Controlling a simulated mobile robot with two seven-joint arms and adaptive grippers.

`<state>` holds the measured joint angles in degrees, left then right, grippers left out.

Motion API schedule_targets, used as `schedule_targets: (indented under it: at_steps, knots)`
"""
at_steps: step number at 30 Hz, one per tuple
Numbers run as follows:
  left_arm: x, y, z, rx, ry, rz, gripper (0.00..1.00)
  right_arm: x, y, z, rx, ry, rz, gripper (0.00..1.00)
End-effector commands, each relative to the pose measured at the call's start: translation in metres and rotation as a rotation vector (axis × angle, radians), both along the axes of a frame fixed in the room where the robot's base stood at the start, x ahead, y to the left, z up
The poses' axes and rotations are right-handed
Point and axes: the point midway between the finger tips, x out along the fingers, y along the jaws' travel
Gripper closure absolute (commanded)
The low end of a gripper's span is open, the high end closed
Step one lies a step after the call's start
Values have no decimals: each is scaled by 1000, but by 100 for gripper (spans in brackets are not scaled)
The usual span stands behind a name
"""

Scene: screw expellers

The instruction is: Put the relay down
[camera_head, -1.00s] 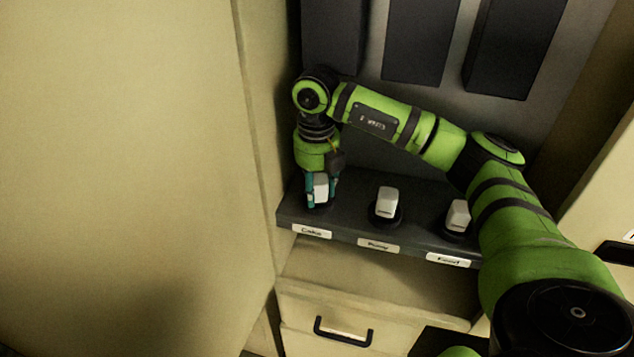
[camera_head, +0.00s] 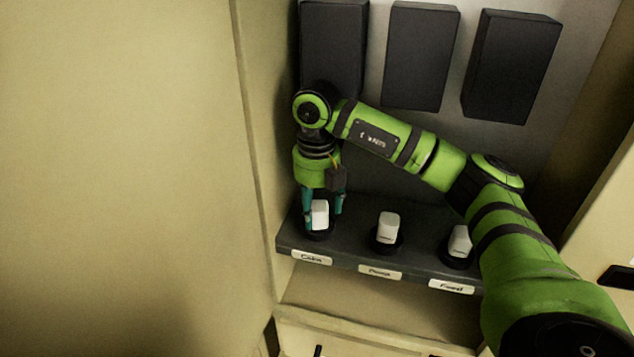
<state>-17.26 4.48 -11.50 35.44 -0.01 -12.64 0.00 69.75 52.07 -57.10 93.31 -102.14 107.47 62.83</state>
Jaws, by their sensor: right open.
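Three white relays stand in round black sockets on a dark grey shelf (camera_head: 350,257). The left relay (camera_head: 320,213) is in the socket above the left label, the middle relay (camera_head: 388,227) and the right relay (camera_head: 460,241) stand to its right. My right gripper (camera_head: 322,212) points down over the left relay, with its teal fingers spread on either side of it. The fingers look apart from the relay, which stands upright in its socket. My left gripper is not in view.
Three dark boxes hang on the grey back panel; the middle one (camera_head: 420,55) is clear of my arm. A beige wall (camera_head: 130,170) stands close on the left. White labels, such as the left one (camera_head: 312,257), line the shelf's front edge.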

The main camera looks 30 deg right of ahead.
Motion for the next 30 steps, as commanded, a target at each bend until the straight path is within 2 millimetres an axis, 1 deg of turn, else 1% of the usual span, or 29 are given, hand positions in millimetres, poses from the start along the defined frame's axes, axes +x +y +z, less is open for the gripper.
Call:
schedule_targets:
  at_steps: [1,4,7,9,12,15,19,30]
  knots:
    - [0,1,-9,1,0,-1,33,1,1,8,2,-8,1,33]
    - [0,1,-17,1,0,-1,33,2,1,33,3,-8,0,33]
    - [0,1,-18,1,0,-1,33,1,1,58,1,-7,0,33]
    - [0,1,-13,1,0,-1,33,1,0,71,0,-5,-1,33]
    - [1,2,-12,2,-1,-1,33,1,1,84,0,-4,0,33]
    - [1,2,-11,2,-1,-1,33,1,1,93,1,-3,0,33]
    - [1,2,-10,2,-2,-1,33,1,1,99,1,-2,0,33]
    - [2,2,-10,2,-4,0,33,1,1,100,1,0,1,33]
